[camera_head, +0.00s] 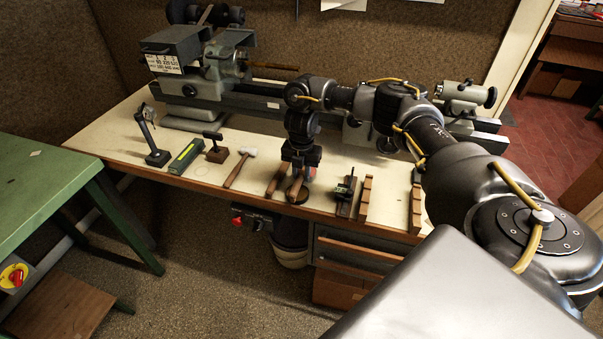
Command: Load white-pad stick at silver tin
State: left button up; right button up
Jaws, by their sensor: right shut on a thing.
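My right gripper (290,183) reaches down over the front edge of the bench, near the middle. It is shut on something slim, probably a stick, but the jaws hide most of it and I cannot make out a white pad. A small round dark-looking tin (297,196) sits right under the jaws, partly covered by them. I cannot tell whether the held thing touches it. My left gripper is not in view.
Left of the gripper lie a white-headed mallet (240,166), a green box (186,156) and a dark stand (150,140). To the right are a small green-and-black tool (345,190) and wooden strips (366,197). A lathe (215,85) runs along the back.

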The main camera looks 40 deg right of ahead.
jog(key=shift+f, duration=0.45)
dwell(0.8)
jog(key=shift+f, duration=0.1)
dwell(1.3)
notch_tip(320, 180, up, 7)
jog(key=p, duration=0.7)
dwell(0.5)
dwell(0.4)
